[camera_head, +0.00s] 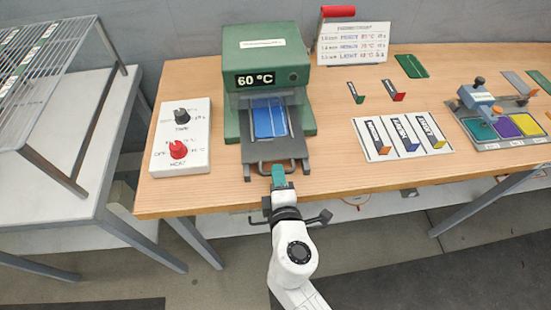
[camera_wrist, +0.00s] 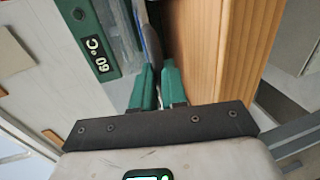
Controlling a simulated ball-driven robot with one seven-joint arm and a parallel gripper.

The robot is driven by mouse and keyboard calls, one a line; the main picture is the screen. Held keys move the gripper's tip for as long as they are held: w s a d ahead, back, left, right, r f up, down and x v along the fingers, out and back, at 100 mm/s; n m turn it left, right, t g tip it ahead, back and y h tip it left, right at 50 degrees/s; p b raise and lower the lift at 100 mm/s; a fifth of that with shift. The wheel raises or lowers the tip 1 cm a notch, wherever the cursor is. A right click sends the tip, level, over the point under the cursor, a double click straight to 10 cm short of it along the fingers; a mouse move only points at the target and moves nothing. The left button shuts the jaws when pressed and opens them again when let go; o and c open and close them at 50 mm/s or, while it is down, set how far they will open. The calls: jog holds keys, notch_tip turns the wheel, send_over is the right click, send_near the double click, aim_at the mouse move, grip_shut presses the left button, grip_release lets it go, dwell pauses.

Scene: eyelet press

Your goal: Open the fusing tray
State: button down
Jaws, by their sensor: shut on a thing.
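The green press (camera_head: 262,50) stands at the table's back left, its display reading 60 °C; part of it also shows in the wrist view (camera_wrist: 92,30). The dark fusing tray (camera_head: 289,148) sticks out from the press's front toward the table edge. A blue piece (camera_head: 269,118) lies in it. A looped handle is at the tray's front end. My gripper (camera_head: 279,172) is at this handle, its green fingers pointing at the press. In the wrist view, the fingers (camera_wrist: 158,75) are closed around a thin dark part, mostly hidden between them.
A white control box (camera_head: 181,150) with a black and a red knob stands left of the press. To the right lie a white card holder (camera_head: 378,151), small loose pieces and a grey fixture with colored pads (camera_head: 500,128). A wire rack (camera_head: 40,70) stands on the left table.

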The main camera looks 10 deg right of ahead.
jog(key=v, duration=0.2)
jog(key=f+v, duration=0.1)
jog(key=v, duration=0.1)
jog(key=shift+s+b, duration=0.35)
jog(key=c, duration=1.2)
grip_release()
jog(key=shift+r, duration=0.1)
jog(key=shift+o, duration=0.2)
jog(key=b+v, duration=0.2)
jog(key=v, duration=0.8)
jog(key=shift+s, duration=0.35)
